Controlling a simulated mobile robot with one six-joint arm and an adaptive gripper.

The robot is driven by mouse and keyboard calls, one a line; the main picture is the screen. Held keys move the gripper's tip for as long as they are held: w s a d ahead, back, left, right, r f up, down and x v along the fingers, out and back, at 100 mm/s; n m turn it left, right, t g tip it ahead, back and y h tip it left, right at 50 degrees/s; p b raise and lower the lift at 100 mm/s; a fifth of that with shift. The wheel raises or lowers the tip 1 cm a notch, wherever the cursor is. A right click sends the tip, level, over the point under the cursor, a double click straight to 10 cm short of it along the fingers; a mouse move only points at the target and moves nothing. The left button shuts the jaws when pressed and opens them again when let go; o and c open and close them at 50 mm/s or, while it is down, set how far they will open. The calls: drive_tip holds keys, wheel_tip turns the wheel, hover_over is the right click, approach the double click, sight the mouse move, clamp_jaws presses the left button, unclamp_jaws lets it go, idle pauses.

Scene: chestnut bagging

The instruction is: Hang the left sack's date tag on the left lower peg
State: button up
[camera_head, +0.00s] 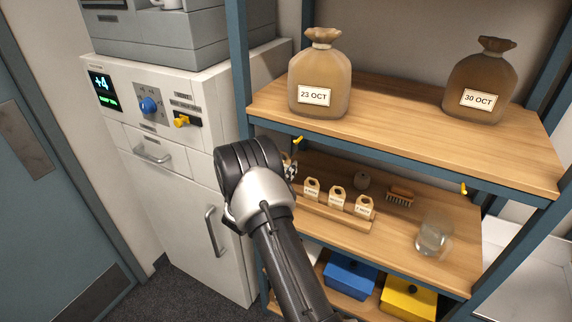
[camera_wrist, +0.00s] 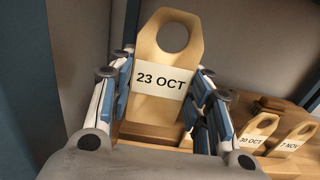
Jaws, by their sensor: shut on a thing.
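My gripper (camera_wrist: 163,100) is shut on a wooden date tag (camera_wrist: 176,60) reading 23 OCT. The tag stands up between the fingers with its round hole at the top, clear of them. In the head view my gripper (camera_head: 290,167) is mostly hidden behind my wrist, just below the upper shelf's left front. The left sack (camera_head: 323,70), labelled 23 OCT, stands on the upper shelf. The yellow left lower peg (camera_head: 298,139) sticks out under that shelf's front edge, just above my gripper. I cannot see the peg in the wrist view.
Several tags stand in a wooden rack (camera_head: 325,215) on the lower shelf; 30 OCT (camera_wrist: 254,139) and 7 NOV (camera_wrist: 293,142) are readable. A brush (camera_head: 400,196) and a glass (camera_head: 432,238) are farther right. A second yellow peg (camera_head: 463,188) is under the right sack (camera_head: 480,85).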

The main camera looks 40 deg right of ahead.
drive_tip(key=v, duration=2.1)
drive_tip(key=shift+p, duration=0.4)
idle(0.3)
idle(0.4)
